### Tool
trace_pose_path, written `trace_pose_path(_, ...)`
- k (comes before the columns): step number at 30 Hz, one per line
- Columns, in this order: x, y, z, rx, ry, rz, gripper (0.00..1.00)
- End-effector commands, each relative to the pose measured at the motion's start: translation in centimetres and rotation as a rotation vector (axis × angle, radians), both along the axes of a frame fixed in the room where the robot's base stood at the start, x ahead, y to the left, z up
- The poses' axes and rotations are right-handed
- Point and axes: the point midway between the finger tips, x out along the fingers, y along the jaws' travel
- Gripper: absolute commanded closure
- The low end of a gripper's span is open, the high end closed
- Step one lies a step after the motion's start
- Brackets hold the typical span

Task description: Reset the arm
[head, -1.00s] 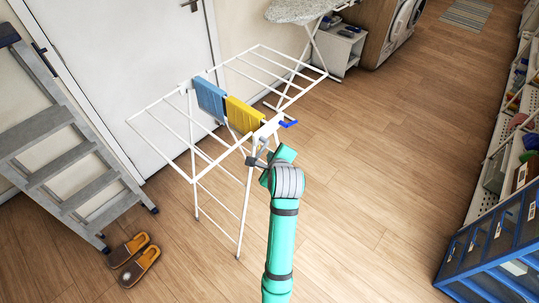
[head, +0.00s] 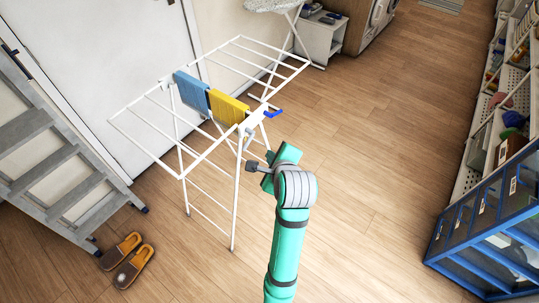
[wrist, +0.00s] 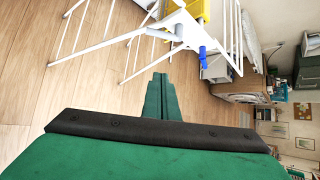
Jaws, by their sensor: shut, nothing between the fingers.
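My arm is teal with a grey joint and reaches up from the bottom middle of the head view. In the wrist view my gripper (wrist: 160,82) has its two green fingers together, with nothing between them. In the head view the gripper end is largely hidden behind my wrist, just right of a white drying rack (head: 237,195). The rack's white bars and a blue clip also show in the wrist view (wrist: 180,30). I cannot tell whether the arm touches the rack.
A blue towel (head: 192,93) and a yellow towel (head: 228,107) hang on the rack. A grey ladder (head: 60,155) and brown slippers (head: 128,262) are at left. A blue crate (head: 480,235) and shelving (head: 490,140) stand at right. The floor between arm and shelving is clear.

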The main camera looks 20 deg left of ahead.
Motion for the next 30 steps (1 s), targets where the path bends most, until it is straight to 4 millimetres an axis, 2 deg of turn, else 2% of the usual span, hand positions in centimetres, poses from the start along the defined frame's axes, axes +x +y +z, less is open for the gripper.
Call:
trace_pose_path(13, 0.0, 0.0, -0.1, -0.001, -0.001, 0.0, 1.0)
trace_pose_path(16, -0.2, -0.2, -0.7, -0.012, -0.012, 0.005, 1.0)
trace_pose_path(23, -2.2, -1.7, -5.0, -0.132, -0.118, 0.056, 1.0)
trace_pose_path(30, -5.8, -4.2, -9.5, -0.338, -0.269, 0.122, 1.0)
